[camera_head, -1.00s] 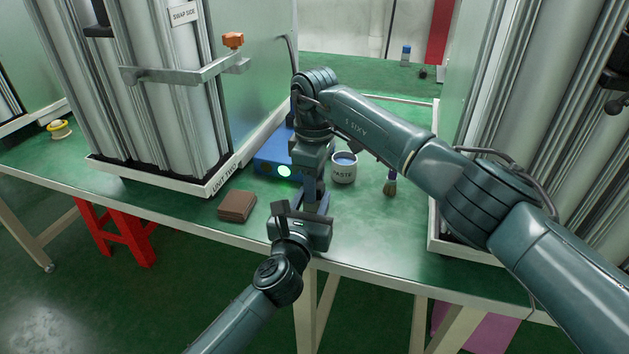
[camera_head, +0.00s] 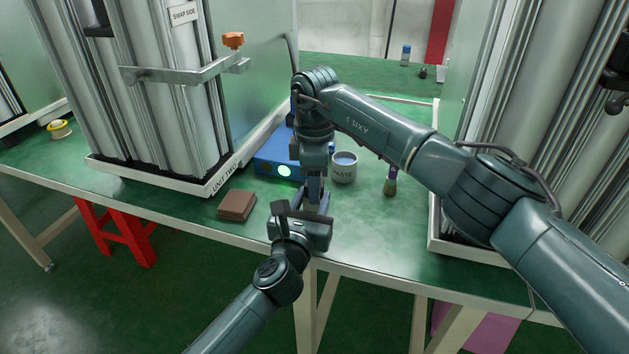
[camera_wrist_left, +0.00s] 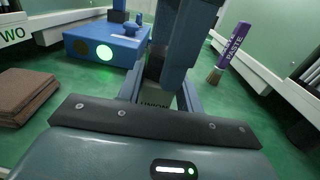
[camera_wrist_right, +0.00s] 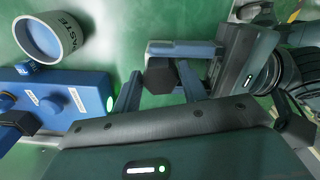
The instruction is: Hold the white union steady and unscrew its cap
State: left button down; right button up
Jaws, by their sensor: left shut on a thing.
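The white union (camera_wrist_left: 156,104) shows only as a small labelled patch low between the fingers in the left wrist view. My left gripper (camera_head: 317,204) is shut on it near the table's front edge. A dark six-sided cap (camera_wrist_right: 160,76) shows end-on in the right wrist view, between the blue fingers of my left gripper. My right gripper (camera_wrist_right: 160,80) is above, pointing down, with one finger on each side of the cap. Its fingers look apart, and contact with the cap cannot be made out. In the head view my grippers hide the union and cap.
A brush (camera_head: 390,182) stands to the right and brown folded cloths (camera_head: 237,205) lie to the left. Column units flank both sides.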

jog(key=o, duration=0.3)
notch_tip(320, 180, up, 4)
jog(key=shift+r, duration=0.25)
notch_tip(320, 180, up, 3)
jog(key=m, duration=0.3)
notch_tip(320, 180, down, 8)
jog(key=shift+r, duration=0.2)
jog(key=shift+c, duration=0.3)
